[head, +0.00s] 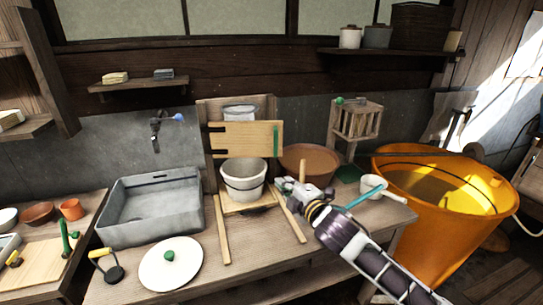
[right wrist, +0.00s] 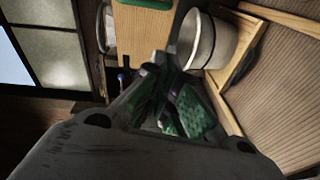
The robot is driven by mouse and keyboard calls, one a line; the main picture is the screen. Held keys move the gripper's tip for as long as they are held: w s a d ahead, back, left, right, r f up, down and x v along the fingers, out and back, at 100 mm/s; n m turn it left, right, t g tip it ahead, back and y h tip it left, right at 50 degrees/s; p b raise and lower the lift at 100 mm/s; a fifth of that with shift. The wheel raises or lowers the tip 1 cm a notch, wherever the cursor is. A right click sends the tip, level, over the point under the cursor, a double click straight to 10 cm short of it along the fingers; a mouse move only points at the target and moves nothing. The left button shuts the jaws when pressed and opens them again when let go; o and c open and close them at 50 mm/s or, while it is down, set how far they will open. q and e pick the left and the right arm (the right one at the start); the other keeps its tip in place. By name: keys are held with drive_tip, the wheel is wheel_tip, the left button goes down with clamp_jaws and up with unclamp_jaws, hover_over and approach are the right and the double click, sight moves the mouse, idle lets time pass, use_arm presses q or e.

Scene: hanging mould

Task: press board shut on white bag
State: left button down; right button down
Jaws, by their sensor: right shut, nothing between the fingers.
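The wooden board (head: 240,138) hangs on two black hinges at its left, with a green strip near its right end. It stands in front of the wooden back frame (head: 205,108); I cannot tell whether it touches the bag. The white bag (head: 240,112) shows only as a pale top above the board; the rest is hidden. My right gripper (head: 288,184) is shut and empty, right of the pale bucket (head: 244,180) and below the board's right end. In the right wrist view, the shut fingers (right wrist: 178,100) point towards the board (right wrist: 145,40) and bucket (right wrist: 207,40). My left gripper is not in view.
A grey basin (head: 150,207) stands left of the frame. A white lid (head: 170,264) lies in front. A large orange tub (head: 440,205) stands at the right.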

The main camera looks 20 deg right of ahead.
drive_tip(key=r, duration=0.1)
drive_tip(key=r+n, duration=0.1)
drive_tip(key=r, duration=0.1)
drive_tip(key=shift+w+a+n+t+y, duration=0.2)
drive_tip(key=shift+w+n+t+y, duration=0.15)
drive_tip(key=shift+n+t+y, duration=0.05)
drive_tip(key=shift+w+f, duration=0.1)
drive_tip(key=shift+w, duration=0.05)
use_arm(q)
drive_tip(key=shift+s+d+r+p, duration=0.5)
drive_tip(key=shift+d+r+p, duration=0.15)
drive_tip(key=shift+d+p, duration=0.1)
use_arm(e)
drive_tip(key=d+x, duration=0.2)
drive_tip(key=x, duration=1)
drive_tip(key=shift+w+d, duration=0.25)
drive_tip(key=shift+w, duration=0.35)
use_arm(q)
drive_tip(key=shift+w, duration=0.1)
